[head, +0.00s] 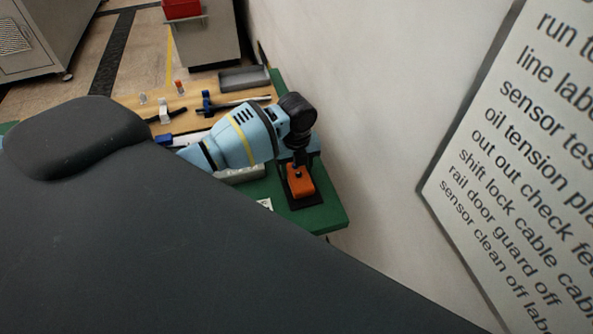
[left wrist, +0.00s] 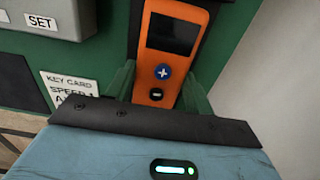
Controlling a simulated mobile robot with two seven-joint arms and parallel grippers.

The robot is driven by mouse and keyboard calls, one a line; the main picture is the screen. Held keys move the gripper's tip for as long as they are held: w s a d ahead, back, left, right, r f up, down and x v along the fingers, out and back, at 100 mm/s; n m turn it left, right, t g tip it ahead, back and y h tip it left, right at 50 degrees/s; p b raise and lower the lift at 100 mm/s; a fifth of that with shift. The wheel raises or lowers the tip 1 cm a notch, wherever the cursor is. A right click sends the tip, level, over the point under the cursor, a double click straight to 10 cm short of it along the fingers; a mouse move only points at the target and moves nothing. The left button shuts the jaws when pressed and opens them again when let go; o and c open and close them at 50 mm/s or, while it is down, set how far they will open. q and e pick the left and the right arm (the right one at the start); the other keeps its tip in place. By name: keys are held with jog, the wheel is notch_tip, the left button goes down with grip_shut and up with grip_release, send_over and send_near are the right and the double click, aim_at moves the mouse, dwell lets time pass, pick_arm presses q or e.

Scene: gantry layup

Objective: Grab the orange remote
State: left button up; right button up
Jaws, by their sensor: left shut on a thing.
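The orange remote (head: 301,184) is at the near right end of the green table, over a black pad or holder (head: 306,201). My left gripper (head: 298,169) reaches down onto it from above and is shut on it. In the left wrist view the remote (left wrist: 175,62) shows its dark screen, a blue plus button and a dark minus button. The left fingers (left wrist: 158,92) stand on either side of its lower end. I cannot tell whether the remote touches the pad. My right gripper is not in view.
A grey box with a SET button (left wrist: 48,20) and a key card label (left wrist: 70,88) lie left of the remote. Small tools and a grey tray (head: 245,78) lie farther back on the table. A white wall (head: 350,120) with a sign (head: 530,150) stands close on the right.

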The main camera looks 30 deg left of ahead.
aim_at(296, 170)
pick_arm(q)
jog(key=shift+r, duration=0.1)
jog(key=shift+r, duration=0.4)
notch_tip(296, 170, up, 3)
jog(key=shift+s+f, duration=0.15)
jog(key=s, duration=0.5)
jog(key=s+a+r, duration=0.1)
jog(key=s, duration=0.4)
jog(key=s+a, duration=0.1)
jog(key=s, duration=0.4)
jog(key=shift+s+r+p, duration=0.15)
jog(key=shift+s+p, duration=0.15)
jog(key=shift+p, duration=0.05)
jog(key=shift+d, duration=0.1)
